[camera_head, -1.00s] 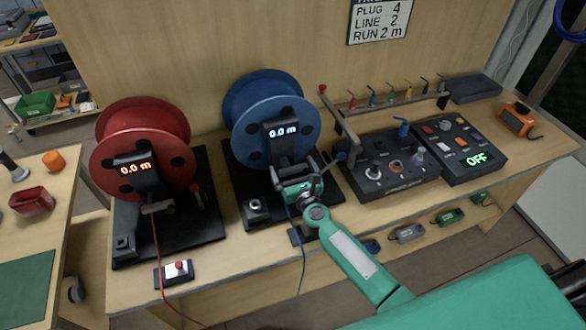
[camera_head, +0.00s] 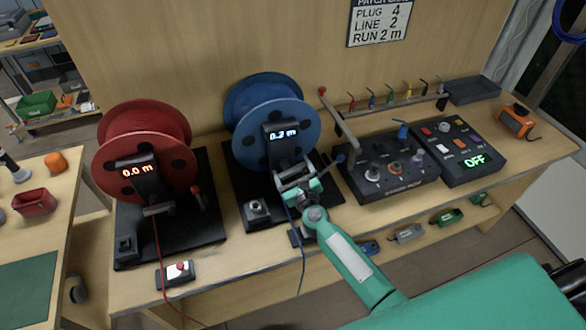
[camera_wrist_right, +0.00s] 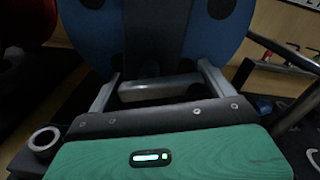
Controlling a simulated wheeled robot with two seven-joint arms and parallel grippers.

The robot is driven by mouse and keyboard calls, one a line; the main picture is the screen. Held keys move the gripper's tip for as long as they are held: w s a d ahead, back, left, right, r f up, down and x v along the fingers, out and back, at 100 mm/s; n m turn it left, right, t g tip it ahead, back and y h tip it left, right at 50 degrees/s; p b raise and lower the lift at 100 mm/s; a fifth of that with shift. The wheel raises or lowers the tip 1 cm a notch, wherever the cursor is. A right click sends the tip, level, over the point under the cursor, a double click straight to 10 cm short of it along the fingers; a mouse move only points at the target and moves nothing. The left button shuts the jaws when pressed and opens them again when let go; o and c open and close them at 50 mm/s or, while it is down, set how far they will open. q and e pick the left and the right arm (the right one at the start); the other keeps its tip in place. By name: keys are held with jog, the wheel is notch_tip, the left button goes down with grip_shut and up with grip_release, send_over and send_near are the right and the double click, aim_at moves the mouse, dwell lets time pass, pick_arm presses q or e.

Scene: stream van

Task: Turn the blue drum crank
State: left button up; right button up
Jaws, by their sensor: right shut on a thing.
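The blue drum (camera_head: 245,100) stands on a black base at the middle of the bench, and its display (camera_head: 283,134) reads about 0.2 m. It also fills the top of the right wrist view (camera_wrist_right: 215,35). My right gripper (camera_head: 297,182) is at the front lower right of the drum, shut on the blue drum crank. The crank is mostly hidden by the fingers and I cannot make out its handle clearly. A blue cable hangs from the drum over the bench edge. My left gripper is not in view.
The red drum (camera_head: 140,115), reading 0.0 m, stands to the left with its own crank. A switch box (camera_head: 175,273) lies in front of it. A knob console (camera_head: 390,180) and a panel reading OFF (camera_head: 455,152) stand to the right, close to my right arm.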

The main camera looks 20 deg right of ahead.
jog(key=n, duration=0.3)
jog(key=n+p, duration=0.1)
jog(key=shift+a+r+n, duration=0.25)
jog(key=shift+n, duration=0.05)
jog(key=n, duration=0.2)
jog(key=n+p, duration=0.1)
jog(key=shift+a+n, duration=0.25)
jog(key=shift+n, duration=0.15)
jog(key=n, duration=0.3)
jog(key=n+p, duration=0.1)
jog(key=shift+s+a+n, duration=0.1)
jog(key=shift+a+n, duration=0.2)
jog(key=n, duration=0.3)
jog(key=shift+a+f+n, duration=0.1)
jog(key=shift+a+n, duration=0.1)
jog(key=shift+n, duration=0.1)
jog(key=n, duration=0.3)
jog(key=n+p, duration=0.1)
jog(key=shift+a+f, duration=0.25)
jog(key=n, duration=0.4)
jog(key=shift+a+f, duration=0.1)
jog(key=shift+f, duration=0.1)
jog(key=n, duration=0.3)
jog(key=shift+f+n, duration=0.25)
jog(key=shift+n, duration=0.05)
jog(key=shift+f+n, duration=0.15)
jog(key=shift+n, duration=1.75)
